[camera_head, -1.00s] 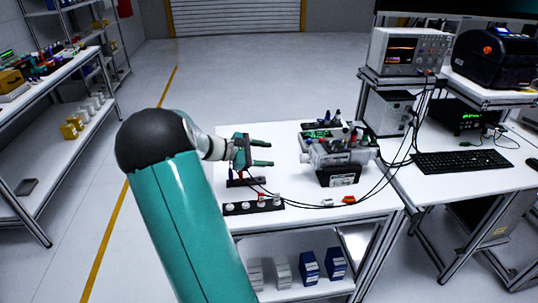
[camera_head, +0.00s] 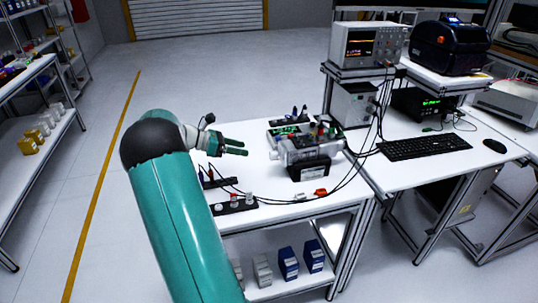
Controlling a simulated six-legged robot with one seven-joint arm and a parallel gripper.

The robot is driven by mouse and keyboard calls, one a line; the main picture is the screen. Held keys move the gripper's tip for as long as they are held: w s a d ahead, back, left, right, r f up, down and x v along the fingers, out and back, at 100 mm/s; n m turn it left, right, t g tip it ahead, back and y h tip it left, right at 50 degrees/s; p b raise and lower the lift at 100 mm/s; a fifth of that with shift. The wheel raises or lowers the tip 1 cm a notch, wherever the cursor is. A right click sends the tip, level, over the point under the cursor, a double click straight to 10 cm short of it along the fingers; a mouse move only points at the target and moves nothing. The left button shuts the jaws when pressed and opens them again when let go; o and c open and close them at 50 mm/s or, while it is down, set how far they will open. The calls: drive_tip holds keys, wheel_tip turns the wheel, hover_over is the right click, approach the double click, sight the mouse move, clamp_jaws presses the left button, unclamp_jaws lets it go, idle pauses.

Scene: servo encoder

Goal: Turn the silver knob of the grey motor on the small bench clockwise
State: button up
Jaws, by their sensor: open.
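The grey motor (camera_head: 306,150) sits on a black base on the small white bench (camera_head: 330,190), with cables running from it to the right. A light, silvery knob-like part (camera_head: 277,154) shows at its left end, small and hard to make out. My gripper (camera_head: 243,146) is at the left of the motor, above the bench. Its two teal fingers point right toward the motor's left end. They are apart, with nothing between them, and a gap separates them from the motor.
A black strip with small round parts (camera_head: 235,205) lies at the bench's front left, a red piece (camera_head: 321,192) at the front. An oscilloscope (camera_head: 368,46), a printer (camera_head: 447,45) and a keyboard (camera_head: 425,146) stand at right. Blue boxes (camera_head: 288,262) sit on the lower shelf.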

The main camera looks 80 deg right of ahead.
sight(270, 154)
drive_tip(key=x, duration=1.1)
drive_tip(key=shift+s, duration=0.1)
drive_tip(key=c, duration=1)
drive_tip(key=shift+o, duration=0.2)
